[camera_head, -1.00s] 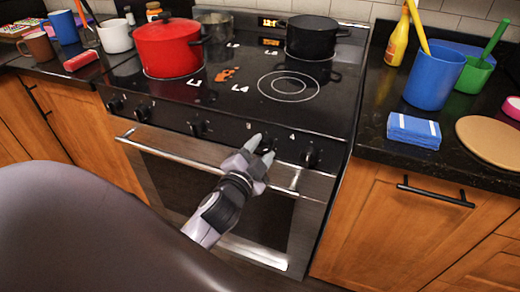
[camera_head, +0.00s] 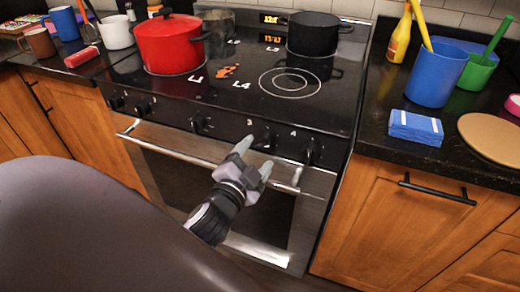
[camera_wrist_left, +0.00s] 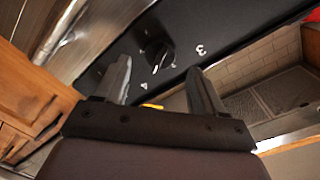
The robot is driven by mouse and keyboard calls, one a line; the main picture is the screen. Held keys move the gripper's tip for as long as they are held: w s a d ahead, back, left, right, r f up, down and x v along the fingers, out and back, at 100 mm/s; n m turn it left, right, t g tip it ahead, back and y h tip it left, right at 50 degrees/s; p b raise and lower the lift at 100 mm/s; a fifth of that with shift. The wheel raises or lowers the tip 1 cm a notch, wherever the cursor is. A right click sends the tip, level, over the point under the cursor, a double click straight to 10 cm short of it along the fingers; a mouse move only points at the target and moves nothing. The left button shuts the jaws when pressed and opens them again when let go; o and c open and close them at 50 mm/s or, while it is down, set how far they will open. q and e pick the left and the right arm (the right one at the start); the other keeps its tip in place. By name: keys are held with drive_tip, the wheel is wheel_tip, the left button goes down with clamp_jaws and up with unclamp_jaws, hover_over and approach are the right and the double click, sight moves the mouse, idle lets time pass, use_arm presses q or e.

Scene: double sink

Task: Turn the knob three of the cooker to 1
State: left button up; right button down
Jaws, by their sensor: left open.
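The cooker (camera_head: 215,100) has a black front panel with several black knobs. Knob three (camera_head: 264,138) is right of the printed 3 and left of the printed 4. In the left wrist view it shows as a dark knob (camera_wrist_left: 158,50) between those two numbers. My left gripper (camera_head: 255,157) is open and empty, in front of and just below knob three, with its fingertips apart from the knob. In the left wrist view its two fingers (camera_wrist_left: 160,85) point toward the panel. The knob's setting is too small to read. My right gripper is not in view.
The oven handle (camera_head: 200,158) runs below the knobs, close to my left gripper. Knob four (camera_head: 313,152) sits to the right. A red pot (camera_head: 170,45) and a black pot (camera_head: 312,36) stand on the cooktop.

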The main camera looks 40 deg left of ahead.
use_arm(q)
drive_tip(key=shift+v, duration=1.75)
drive_tip(key=s+d+f+n+g+h+p, duration=0.2)
drive_tip(key=s+d+f+g+p, duration=0.1)
drive_tip(key=f, duration=0.4)
drive_tip(key=s+d+f+n+g+h+p, duration=0.3)
drive_tip(key=s+d+f, duration=0.2)
drive_tip(key=s+f, duration=0.2)
drive_tip(key=shift+s+g+h, duration=0.3)
drive_tip(key=shift+s, duration=0.3)
